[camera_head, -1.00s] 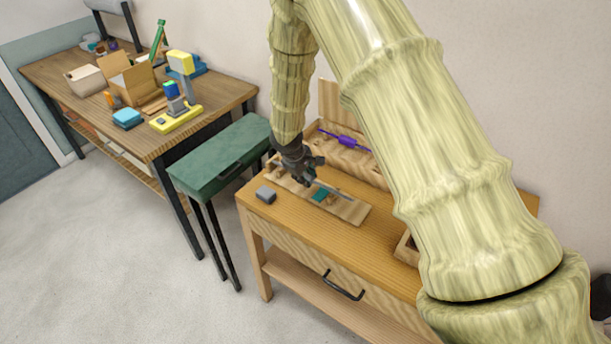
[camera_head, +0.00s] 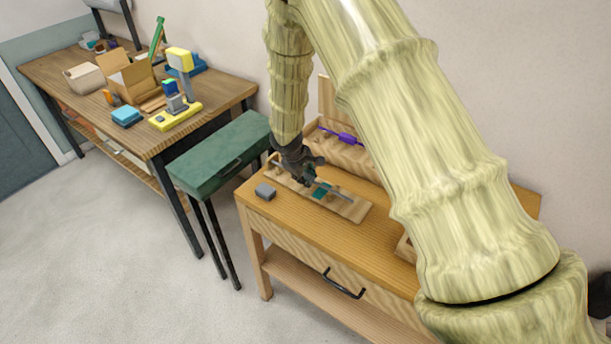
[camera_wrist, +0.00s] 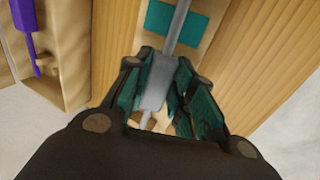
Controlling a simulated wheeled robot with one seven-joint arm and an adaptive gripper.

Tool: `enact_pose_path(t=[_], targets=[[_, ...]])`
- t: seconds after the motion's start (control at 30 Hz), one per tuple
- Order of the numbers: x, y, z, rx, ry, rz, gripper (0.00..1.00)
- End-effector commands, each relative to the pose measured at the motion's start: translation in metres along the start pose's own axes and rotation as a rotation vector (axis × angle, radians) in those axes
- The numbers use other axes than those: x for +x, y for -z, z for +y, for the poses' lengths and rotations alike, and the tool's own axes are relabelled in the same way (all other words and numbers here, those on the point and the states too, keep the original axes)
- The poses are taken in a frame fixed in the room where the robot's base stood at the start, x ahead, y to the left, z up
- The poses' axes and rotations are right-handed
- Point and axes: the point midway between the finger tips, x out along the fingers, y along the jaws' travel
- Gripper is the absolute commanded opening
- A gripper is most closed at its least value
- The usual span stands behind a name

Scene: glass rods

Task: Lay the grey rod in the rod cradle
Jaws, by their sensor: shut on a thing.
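The grey rod (camera_head: 338,194) is in my gripper (camera_head: 309,181), over the long wooden rod cradle (camera_head: 356,211) on the bench. The rod runs roughly along the cradle, and one end shows left of the fingers. In the wrist view my gripper (camera_wrist: 164,88) is shut on the thicker grey middle of the rod (camera_wrist: 154,84), with a teal-lined finger on each side. The rod's thin part passes above a teal patch on the cradle (camera_wrist: 211,18). The fingers hide part of the cradle's supports. I cannot tell whether the rod touches them.
A grey block (camera_head: 265,192) sits left of the cradle. A wooden case with a purple rod (camera_head: 345,139) stands behind; the purple rod also shows in the wrist view (camera_wrist: 28,28). A green stool (camera_head: 215,165) and a cluttered table stand left. The bench front is clear.

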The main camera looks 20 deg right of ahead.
Motion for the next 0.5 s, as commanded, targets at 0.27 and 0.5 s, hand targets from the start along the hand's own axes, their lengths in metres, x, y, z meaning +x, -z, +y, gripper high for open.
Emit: enact_pose_path(t=[0.27,0.5], targets=[[0.0001,0.0,0.0001,0.0,0.0,0.0,0.0],[0.0032,0.0,-0.0011,-0.001,0.0,0.0,0.0]])
